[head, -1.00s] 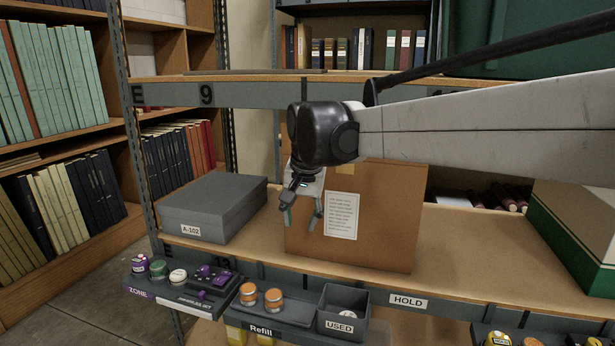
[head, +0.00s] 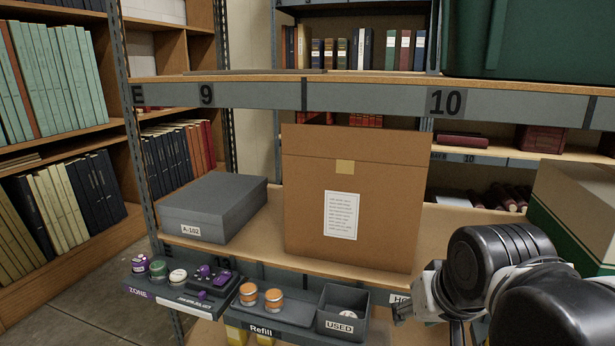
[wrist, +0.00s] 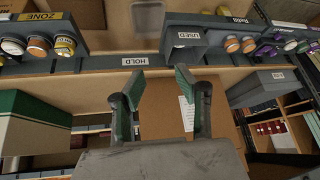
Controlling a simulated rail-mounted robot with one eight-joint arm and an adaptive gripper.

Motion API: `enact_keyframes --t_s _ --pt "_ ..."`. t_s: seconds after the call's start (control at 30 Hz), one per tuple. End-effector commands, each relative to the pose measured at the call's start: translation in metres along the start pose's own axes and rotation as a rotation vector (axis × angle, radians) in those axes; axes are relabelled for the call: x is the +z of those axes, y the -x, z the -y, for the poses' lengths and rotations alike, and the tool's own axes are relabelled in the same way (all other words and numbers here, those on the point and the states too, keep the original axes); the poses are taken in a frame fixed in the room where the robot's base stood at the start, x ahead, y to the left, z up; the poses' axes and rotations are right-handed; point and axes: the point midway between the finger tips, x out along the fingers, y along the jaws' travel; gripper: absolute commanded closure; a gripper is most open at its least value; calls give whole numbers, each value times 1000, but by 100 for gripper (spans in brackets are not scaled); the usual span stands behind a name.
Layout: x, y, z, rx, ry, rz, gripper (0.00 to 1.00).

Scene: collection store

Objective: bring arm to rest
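My arm is folded low at the right of the head view, with its dark rounded joints in front of the shelf's right part. My gripper (wrist: 158,88) shows in the wrist view with its two green-padded fingers spread apart and nothing between them. In the head view the fingers cannot be made out clearly beside the arm's joints. In the wrist view the picture is upside down, and the brown box (wrist: 165,108) shows behind and between the fingers. The same brown box (head: 300,205) stands upright on the shelf in the head view, apart from my arm.
A grey box (head: 215,200) marked A-102 stands left of the brown box. A green and cream box (head: 575,220) stands at the right. Along the shelf's front hang a ZONE tray (head: 165,297), a Refill tray (head: 275,315) with orange-topped jars, and a USED bin (head: 340,325).

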Motion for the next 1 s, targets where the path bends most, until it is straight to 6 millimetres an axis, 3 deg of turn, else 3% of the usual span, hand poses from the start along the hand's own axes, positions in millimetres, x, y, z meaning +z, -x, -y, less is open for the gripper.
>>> enact_keyframes --t_s 0.1,0.33,1.0 --pt "26 -2 -12 12 13 -25 68" --pt "64 -8 -27 32 37 -62 68" --pt "0 91 -21 31 40 -62 68"
